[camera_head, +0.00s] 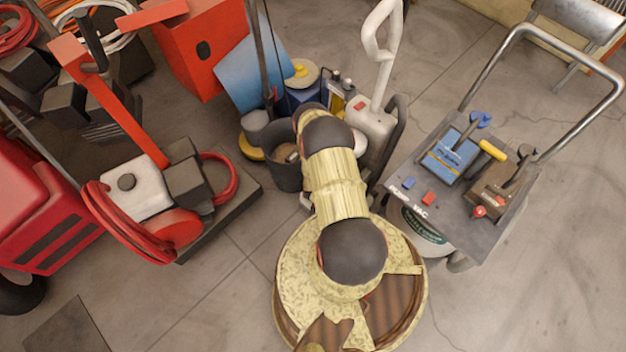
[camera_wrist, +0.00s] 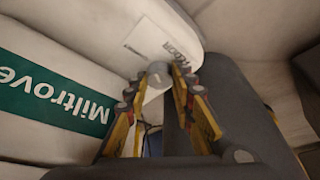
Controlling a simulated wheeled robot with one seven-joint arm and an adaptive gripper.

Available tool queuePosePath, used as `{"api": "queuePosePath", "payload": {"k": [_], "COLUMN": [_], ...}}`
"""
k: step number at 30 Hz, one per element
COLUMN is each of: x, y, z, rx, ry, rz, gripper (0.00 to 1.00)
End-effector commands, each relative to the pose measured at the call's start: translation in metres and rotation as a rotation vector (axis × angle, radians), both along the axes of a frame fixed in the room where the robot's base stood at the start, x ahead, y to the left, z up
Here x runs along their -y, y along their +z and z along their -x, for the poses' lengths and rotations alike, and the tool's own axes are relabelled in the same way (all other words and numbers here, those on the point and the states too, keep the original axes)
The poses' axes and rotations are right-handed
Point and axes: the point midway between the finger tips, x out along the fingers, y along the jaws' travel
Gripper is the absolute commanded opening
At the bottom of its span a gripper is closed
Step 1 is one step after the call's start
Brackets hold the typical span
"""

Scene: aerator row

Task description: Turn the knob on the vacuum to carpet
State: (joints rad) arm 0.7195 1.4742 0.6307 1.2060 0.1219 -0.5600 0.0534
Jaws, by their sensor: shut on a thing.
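In the wrist view, a white body (camera_wrist: 45,65) carries a green label reading "Miltrove". A small grey knob (camera_wrist: 157,73) sits by its edge, next to a white plate (camera_wrist: 165,45) with dark lettering that I cannot read surely. My gripper (camera_wrist: 157,88), with yellow and dark fingers, is shut on the grey knob. The knob's setting cannot be told. In the head view, a white upright machine (camera_head: 369,122) with a looped handle stands just beyond my arm's far end; it appears to be the vacuum. My arm hides the gripper and knob there.
A grey control cart (camera_head: 455,190) with levers and a tubular handle stands at right. A dark bucket (camera_head: 286,170) is close left of my arm. Red machines and a reel cart (camera_head: 145,195) stand farther left. Bare floor (camera_head: 540,260) lies at lower right.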

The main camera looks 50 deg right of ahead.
Motion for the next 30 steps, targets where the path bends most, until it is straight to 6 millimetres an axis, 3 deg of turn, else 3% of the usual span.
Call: {"api": "queuePosePath", "payload": {"k": [11,12,21,30], "x": [0.0003,0.0003,0.0002,0.0001], "y": [-0.0002,-0.0002,-0.0001,0.0004], "z": [-0.0002,-0.0002,-0.0002,-0.0001], "rx": [0.0,0.0,0.0,0.0], "ry": [0.003,0.003,0.003,0.002], "rz": [0.0,0.0,0.0,0.0], "gripper": [0.0,0.26,0.43,0.43]}}
